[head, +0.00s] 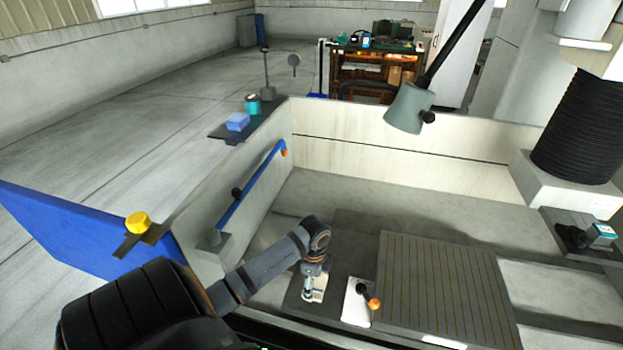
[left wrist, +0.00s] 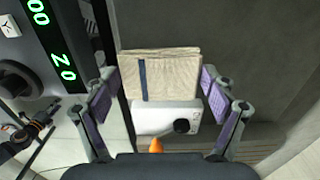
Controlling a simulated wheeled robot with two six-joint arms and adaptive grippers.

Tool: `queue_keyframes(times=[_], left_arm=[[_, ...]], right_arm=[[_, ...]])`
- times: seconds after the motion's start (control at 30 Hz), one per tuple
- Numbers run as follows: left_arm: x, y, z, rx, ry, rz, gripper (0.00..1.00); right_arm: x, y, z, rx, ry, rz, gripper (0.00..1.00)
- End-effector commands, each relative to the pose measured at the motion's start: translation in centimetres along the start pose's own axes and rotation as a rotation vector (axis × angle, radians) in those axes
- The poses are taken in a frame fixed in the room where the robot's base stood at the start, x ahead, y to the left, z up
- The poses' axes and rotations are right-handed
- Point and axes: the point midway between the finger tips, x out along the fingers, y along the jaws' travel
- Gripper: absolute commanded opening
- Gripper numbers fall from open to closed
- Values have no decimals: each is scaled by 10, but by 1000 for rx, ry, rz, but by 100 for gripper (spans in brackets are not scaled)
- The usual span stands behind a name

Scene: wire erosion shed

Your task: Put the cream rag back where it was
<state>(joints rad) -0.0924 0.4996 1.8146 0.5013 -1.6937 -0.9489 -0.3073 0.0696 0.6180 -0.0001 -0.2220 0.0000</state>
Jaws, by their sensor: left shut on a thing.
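The cream rag (left wrist: 175,78) is a folded cloth with a dark blue stripe. In the left wrist view it lies between the two purple-padded fingers of my left gripper (left wrist: 158,88), which is shut on it. In the head view my left gripper (head: 313,287) points down over the dark surface inside the machine tank, and a small pale part of the rag (head: 318,296) shows around it. Whether the rag touches the surface below is hard to tell. My right gripper is not in view.
A white block (head: 355,303) with a black knob and orange ball stands just right of the gripper. A slatted plate (head: 440,285) lies further right. The tank wall (head: 240,180) with a blue rail (head: 250,185) is at the left. A lamp (head: 408,108) hangs above.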

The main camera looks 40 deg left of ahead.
Motion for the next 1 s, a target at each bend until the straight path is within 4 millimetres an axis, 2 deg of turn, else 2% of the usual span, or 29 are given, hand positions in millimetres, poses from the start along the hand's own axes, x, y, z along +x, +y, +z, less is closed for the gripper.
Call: queue_keyframes(times=[0.27,0.4,0.5,0.83,0.87,0.97,1.0], left_arm=[[13,-8,7,0,1,-1,54],[37,-9,8,-2,3,2,54],[46,-10,8,0,1,0,54],[49,-10,8,1,1,-1,54],[49,-10,8,1,1,-1,87],[48,-10,8,1,1,-1,100],[48,-10,8,1,1,-1,100]], right_arm=[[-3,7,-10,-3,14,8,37],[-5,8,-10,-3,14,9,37],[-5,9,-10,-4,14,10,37],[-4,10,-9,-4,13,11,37],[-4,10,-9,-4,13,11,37],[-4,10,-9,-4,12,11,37],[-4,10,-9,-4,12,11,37]])
